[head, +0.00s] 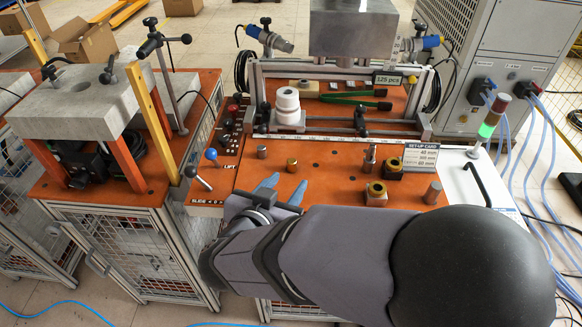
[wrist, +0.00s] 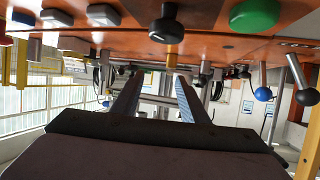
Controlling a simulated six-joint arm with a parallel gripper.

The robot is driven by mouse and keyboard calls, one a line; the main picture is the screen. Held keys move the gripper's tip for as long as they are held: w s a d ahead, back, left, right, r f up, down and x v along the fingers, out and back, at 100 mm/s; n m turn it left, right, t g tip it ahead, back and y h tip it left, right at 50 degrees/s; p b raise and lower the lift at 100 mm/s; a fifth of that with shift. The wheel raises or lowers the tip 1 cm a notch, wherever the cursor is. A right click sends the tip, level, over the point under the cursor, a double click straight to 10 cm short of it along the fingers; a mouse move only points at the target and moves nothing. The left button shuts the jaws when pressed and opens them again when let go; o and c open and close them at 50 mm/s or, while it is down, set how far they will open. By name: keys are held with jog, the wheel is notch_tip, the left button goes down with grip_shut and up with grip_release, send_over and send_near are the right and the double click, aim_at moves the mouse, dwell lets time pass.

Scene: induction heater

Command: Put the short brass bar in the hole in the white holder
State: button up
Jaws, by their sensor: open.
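The short brass bar (head: 292,165) stands upright on the orange bench top, left of the middle. In the wrist view, which is upside down, a brass piece (wrist: 175,50), apparently the same bar, shows beyond my fingers. My gripper (head: 286,184) is open and empty at the front edge of the bench, just on the near side of the bar. It does not touch the bar. Its two fingers (wrist: 158,82) point forward in the wrist view. The white holder (head: 287,105) stands farther back.
A grey cylinder (head: 262,152) stands left of the bar. Right are a steel post (head: 370,157), brass-topped blocks (head: 376,194) (head: 392,169) and another grey cylinder (head: 432,192). A rail (head: 340,138) crosses before the holder. A blue-knobbed lever (head: 211,154) rises at left.

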jog(key=w+d+m+h+b, duration=0.1)
jog(key=d, duration=0.3)
jog(key=w+d+r+m+h+b, duration=0.1)
jog(key=d+m, duration=0.1)
jog(key=d, duration=0.2)
jog(key=w+d+m+h+b, duration=0.1)
jog(key=d+b, duration=0.1)
jog(key=d, duration=0.3)
jog(key=shift+w+r+g+h, duration=0.15)
jog(key=shift+w+g+h, duration=0.15)
jog(key=shift+w+g, duration=0.1)
notch_tip(320, 180, up, 2)
jog(key=w+d+m+t+b, duration=0.1)
jog(key=w+d, duration=0.1)
jog(key=d, duration=0.1)
jog(key=m+y, duration=1)
jog(key=m, duration=0.6)
send_near(292, 164)
jog(key=shift+t, duration=0.4)
jog(key=w, duration=0.4)
jog(key=shift+d, duration=0.3)
jog(key=m, duration=0.3)
jog(key=a+f+m, duration=0.1)
jog(key=m, duration=0.1)
jog(key=shift+s+a+f+m+g, duration=0.1)
jog(key=shift+s+f+m+g, duration=0.05)
jog(key=shift+s+m+g, duration=0.2)
jog(key=m, duration=0.3)
jog(key=shift+f, duration=0.1)
